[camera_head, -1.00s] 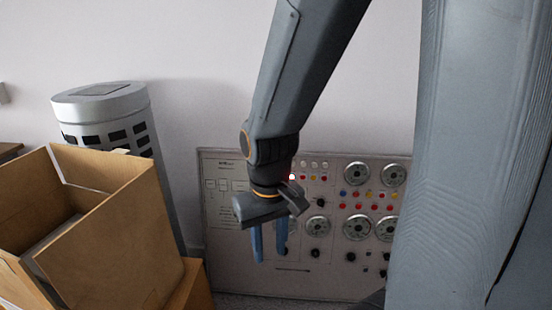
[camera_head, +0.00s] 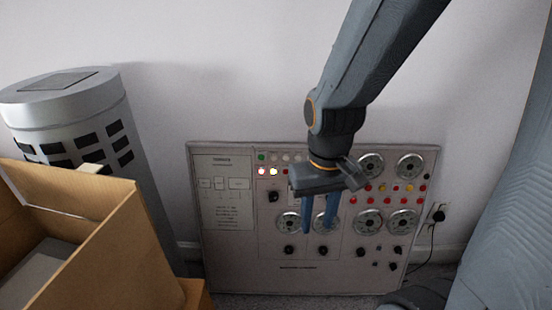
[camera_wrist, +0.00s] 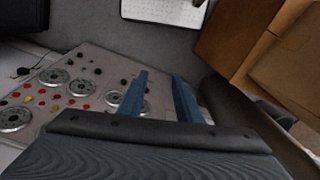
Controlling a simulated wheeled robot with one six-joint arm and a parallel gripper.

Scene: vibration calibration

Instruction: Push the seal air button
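The control panel (camera_head: 226,262) leans against the wall, with dials, black knobs and small coloured buttons. I cannot read which button is the seal air button. My gripper (camera_head: 319,230) hangs in front of the panel's middle, its two blue fingers pointing down with a gap between them and nothing held. In the wrist view, the fingers (camera_wrist: 160,98) stand apart, and the panel (camera_wrist: 98,62) lies to their left. My gripper hides some of the panel's upper middle.
An open cardboard box (camera_head: 110,245) stands at the lower left, with a grey perforated cylinder (camera_head: 62,100) behind it. A wall socket with a plug and cable (camera_head: 438,217) is right of the panel. Floor shows in front of the panel.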

